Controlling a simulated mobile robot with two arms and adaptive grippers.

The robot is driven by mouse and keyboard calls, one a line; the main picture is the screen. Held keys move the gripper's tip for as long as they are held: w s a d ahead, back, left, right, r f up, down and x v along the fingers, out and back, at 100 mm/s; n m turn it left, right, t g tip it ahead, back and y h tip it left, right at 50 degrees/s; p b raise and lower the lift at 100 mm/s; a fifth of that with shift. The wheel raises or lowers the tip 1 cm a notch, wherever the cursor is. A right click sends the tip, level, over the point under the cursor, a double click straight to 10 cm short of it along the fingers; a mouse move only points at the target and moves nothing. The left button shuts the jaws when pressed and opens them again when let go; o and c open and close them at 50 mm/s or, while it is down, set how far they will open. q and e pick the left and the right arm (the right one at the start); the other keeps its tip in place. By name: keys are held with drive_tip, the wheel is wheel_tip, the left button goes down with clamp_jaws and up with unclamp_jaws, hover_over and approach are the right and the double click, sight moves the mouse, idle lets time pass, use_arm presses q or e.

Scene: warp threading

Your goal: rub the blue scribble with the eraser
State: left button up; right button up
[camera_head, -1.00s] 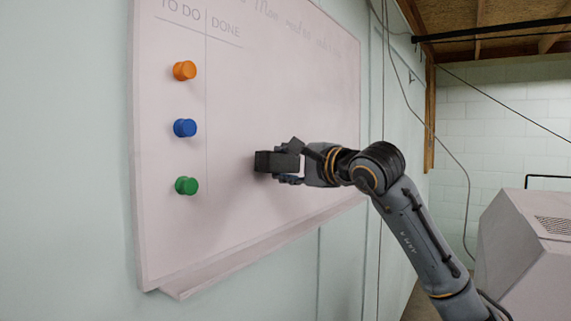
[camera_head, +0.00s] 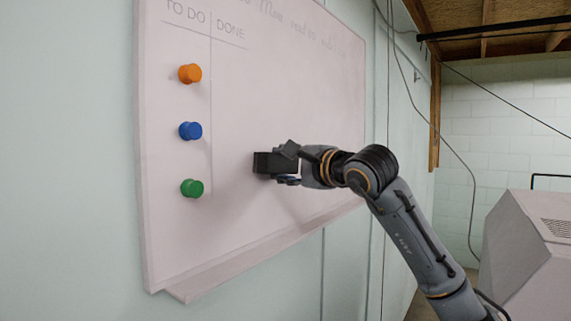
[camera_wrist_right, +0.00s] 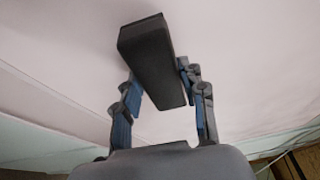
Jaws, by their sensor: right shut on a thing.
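A black block-shaped eraser (camera_head: 268,163) is at the whiteboard (camera_head: 235,215), below the DONE heading and right of the column line. My right gripper (camera_head: 288,164) is shut on it. In the right wrist view the eraser (camera_wrist_right: 150,58) sits between the two blue-padded fingers of the gripper (camera_wrist_right: 158,88), its far end at or very close to the board; I cannot tell whether it touches. No blue scribble shows in either view; the eraser and gripper cover part of the board. My left gripper is out of view.
Orange (camera_head: 190,73), blue (camera_head: 190,131) and green (camera_head: 191,188) round magnets are in a column on the board's left. A ledge (camera_head: 240,262) runs along its lower edge. A grey boxy machine (camera_head: 535,245) stands at the right. Faint handwriting is along the board's top.

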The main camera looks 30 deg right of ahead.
sight(293, 162)
drive_tip(key=shift+w, duration=0.15)
drive_tip(key=shift+w+d+p, duration=0.3)
drive_tip(key=shift+w+d, duration=0.05)
drive_tip(key=shift+d, duration=0.6)
drive_tip(key=shift+w+d+p, duration=0.25)
drive_tip(key=shift+w+d, duration=0.05)
drive_tip(key=shift+d, duration=0.6)
drive_tip(key=shift+s+a, duration=0.2)
drive_tip(key=shift+a, duration=0.45)
drive_tip(key=shift+s+a, duration=0.25)
drive_tip(key=shift+a, duration=0.4)
drive_tip(key=shift+s+a, duration=0.2)
drive_tip(key=shift+a, duration=0.45)
drive_tip(key=shift+s+d+f+b, duration=0.1)
drive_tip(key=shift+s+d+b, duration=0.1)
drive_tip(key=shift+s+b, duration=0.25)
drive_tip(key=shift+s+d+f+b, duration=0.15)
drive_tip(key=shift+s+b, duration=0.15)
drive_tip(key=shift+s, duration=0.15)
drive_tip(key=shift+s+d+r+b, duration=0.15)
drive_tip(key=shift+s+d+b, duration=0.2)
drive_tip(key=shift+s, duration=0.55)
drive_tip(key=shift+s+d+r+b, duration=0.15)
drive_tip(key=shift+s+d, duration=0.25)
drive_tip(key=shift+s, duration=0.45)
